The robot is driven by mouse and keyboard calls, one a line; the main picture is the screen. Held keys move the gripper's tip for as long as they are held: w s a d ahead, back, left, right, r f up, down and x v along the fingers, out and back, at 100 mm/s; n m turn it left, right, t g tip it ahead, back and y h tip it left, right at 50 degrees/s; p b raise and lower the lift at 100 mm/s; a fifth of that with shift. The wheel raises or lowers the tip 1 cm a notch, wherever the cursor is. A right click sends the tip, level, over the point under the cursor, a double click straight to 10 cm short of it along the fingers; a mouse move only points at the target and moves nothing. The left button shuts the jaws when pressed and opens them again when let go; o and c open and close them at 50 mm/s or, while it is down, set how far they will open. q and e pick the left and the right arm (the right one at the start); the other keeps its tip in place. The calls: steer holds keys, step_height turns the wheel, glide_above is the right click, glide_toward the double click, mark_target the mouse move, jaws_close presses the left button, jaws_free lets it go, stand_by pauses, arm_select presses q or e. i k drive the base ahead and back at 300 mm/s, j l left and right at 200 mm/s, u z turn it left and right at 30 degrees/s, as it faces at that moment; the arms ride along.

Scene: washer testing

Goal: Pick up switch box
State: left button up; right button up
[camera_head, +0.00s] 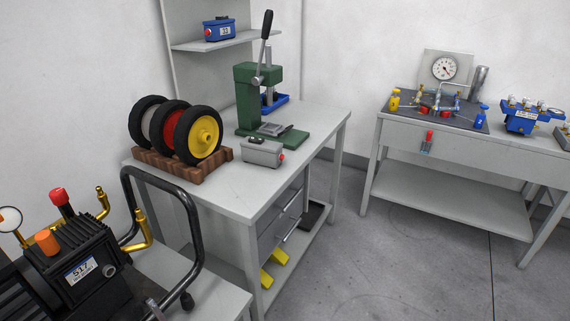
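A small grey box (262,153) with a red button on its right end sits on the near part of the left workbench, in front of the green press. It looks like a switch box. A blue box (220,29) with a white number label and a red knob on its left end stands on the wall shelf above the bench; it could also be a switch box. Neither of my grippers shows in the view, so their distance from the boxes cannot be seen.
The left workbench (243,193) also bears a green lever press (246,95) and wheels (203,137) on a wooden rack. A black machine (75,262) on a cart blocks the lower left. The right bench (432,144) holds a gauge rig. Floor (350,260) between the benches is clear.

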mark_target(259, 151)
steer(key=i+l+u, duration=0.1)
steer(key=u, duration=0.3)
steer(key=i+l+u, duration=0.2)
steer(key=u, duration=0.15)
steer(key=i+l+u, duration=0.15)
steer(key=u, duration=0.25)
steer(key=l+u, duration=0.35)
steer(key=i+l+u, duration=0.15)
steer(key=l, duration=0.55)
steer(key=i+l+u, duration=0.1)
steer(key=l, duration=0.6)
steer(key=i+l+u, duration=0.15)
steer(key=l, duration=0.55)
steer(key=l+u, duration=0.1)
steer(key=l, duration=1.05)
steer(key=k, duration=0.4)
